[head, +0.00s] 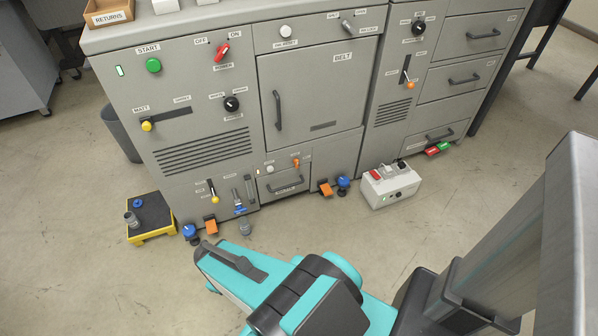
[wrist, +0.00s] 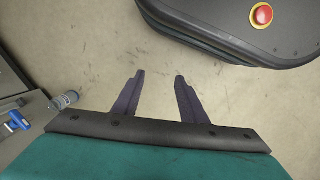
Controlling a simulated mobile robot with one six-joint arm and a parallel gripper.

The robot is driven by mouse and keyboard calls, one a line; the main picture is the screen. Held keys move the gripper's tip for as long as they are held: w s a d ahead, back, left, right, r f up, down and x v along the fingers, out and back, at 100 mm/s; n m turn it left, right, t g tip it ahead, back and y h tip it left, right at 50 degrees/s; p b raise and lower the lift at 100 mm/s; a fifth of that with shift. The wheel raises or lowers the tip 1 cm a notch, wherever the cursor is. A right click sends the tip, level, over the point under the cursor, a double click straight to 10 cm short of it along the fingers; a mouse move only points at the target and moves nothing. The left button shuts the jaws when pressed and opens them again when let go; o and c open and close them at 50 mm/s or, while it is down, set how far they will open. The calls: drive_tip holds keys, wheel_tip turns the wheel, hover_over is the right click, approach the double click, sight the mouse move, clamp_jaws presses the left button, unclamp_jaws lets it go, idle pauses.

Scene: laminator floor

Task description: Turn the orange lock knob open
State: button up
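The orange lock knob (head: 296,163) is a small knob on the grey cabinet front in the head view, just above the low drawer (head: 285,184) and below the big BELT door (head: 310,92). Its exact angle is too small to read. It does not show in the wrist view. In the wrist view my gripper (wrist: 158,84) has its two dark fingers apart, with only bare floor between them. In the head view my teal arm end is low in front of the cabinet, apart from the knob; the fingertips cannot be made out there.
Orange and blue items (head: 326,188) stand by the cabinet foot. A grey control box (head: 390,185) stands to the right, a yellow-edged platform (head: 151,218) to the left. A small grey cylinder (wrist: 66,99) and a blue-handled part (wrist: 18,122) show at the wrist view's left.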

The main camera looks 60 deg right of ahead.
drive_tip(key=w+d+f+n+t+h+b, duration=0.1)
drive_tip(key=w+d+f+n+t+b, duration=0.2)
drive_tip(key=d, duration=0.5)
drive_tip(key=w+d+f+n+t+h+b, duration=0.1)
drive_tip(key=w+d+f+b, duration=0.1)
drive_tip(key=w+d+b, duration=0.35)
drive_tip(key=n+t+h+b, duration=0.8)
drive_tip(key=n+t+b, duration=0.5)
drive_tip(key=n+b, duration=0.95)
approach(297, 164)
drive_tip(key=v, duration=0.5)
drive_tip(key=shift+r, duration=0.3)
drive_tip(key=shift+w+d, duration=0.1)
drive_tip(key=shift+d, duration=0.05)
drive_tip(key=b+x, duration=0.1)
drive_tip(key=x, duration=0.3)
drive_tip(key=b+x, duration=0.1)
drive_tip(key=x, duration=0.3)
drive_tip(key=b+x, duration=0.1)
drive_tip(key=x, duration=0.3)
drive_tip(key=shift+d+f, duration=0.15)
drive_tip(key=shift+f, duration=0.2)
drive_tip(key=shift+w+d+r, duration=0.1)
drive_tip(key=shift+w+d, duration=0.2)
drive_tip(key=shift+w, duration=0.25)
